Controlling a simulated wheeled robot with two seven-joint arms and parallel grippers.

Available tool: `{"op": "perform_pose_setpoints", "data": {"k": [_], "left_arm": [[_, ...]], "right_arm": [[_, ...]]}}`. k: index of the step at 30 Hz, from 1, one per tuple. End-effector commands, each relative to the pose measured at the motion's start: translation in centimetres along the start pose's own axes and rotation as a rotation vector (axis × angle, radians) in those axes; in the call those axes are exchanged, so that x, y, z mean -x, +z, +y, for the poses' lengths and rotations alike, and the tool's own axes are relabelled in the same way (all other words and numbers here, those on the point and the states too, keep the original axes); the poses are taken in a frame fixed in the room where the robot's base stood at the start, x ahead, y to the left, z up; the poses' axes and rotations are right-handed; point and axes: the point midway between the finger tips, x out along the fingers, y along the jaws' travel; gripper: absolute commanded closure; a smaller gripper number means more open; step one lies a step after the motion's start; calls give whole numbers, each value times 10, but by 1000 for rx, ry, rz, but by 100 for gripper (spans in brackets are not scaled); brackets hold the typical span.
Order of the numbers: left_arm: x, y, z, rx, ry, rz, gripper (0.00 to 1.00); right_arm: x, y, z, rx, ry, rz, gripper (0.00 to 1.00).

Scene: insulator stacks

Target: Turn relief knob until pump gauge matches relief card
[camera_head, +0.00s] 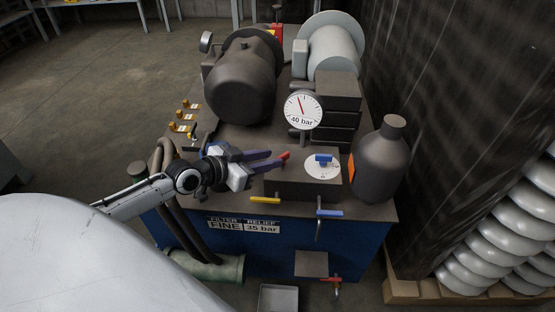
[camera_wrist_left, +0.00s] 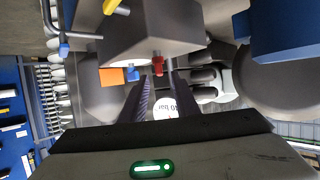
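The pump gauge (camera_head: 304,110) is a round white dial with a red needle, marked 40 bar. It also shows, partly hidden, in the left wrist view (camera_wrist_left: 165,108). The relief card (camera_head: 262,227) on the blue front reads 35 bar. A small red knob (camera_head: 284,156) sits at the left of the dark block; it shows in the left wrist view (camera_wrist_left: 158,64). My left gripper (camera_head: 274,159) is open, its purple fingertips at the red knob; I cannot tell whether they touch it. A blue handle (camera_head: 323,159) sits on a white dial on the block. My right gripper is not in view.
A yellow lever (camera_head: 265,199) and a blue lever (camera_head: 329,213) stick out at the block's front. A dark bottle (camera_head: 380,160) stands at right. A dark motor (camera_head: 241,85) stands behind my gripper. White insulator stacks (camera_head: 500,235) are at far right.

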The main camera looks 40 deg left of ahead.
Motion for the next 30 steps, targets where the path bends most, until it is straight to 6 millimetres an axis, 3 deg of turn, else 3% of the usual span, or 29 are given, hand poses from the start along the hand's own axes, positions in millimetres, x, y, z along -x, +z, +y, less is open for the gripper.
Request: {"op": "perform_pose_setpoints", "data": {"k": [7, 19, 20, 25, 30], "left_arm": [[-32, 1, 0, 1, 0, 1, 72], [-40, 0, 1, 0, 1, -1, 72], [-39, 0, 1, 0, 1, -1, 74], [-39, 0, 1, 0, 1, -1, 100], [-39, -1, 1, 1, -2, -1, 100]], "right_arm": [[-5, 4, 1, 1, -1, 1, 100], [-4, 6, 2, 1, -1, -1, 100], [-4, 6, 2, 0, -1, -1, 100], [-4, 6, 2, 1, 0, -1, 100], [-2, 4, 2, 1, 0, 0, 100]]}}
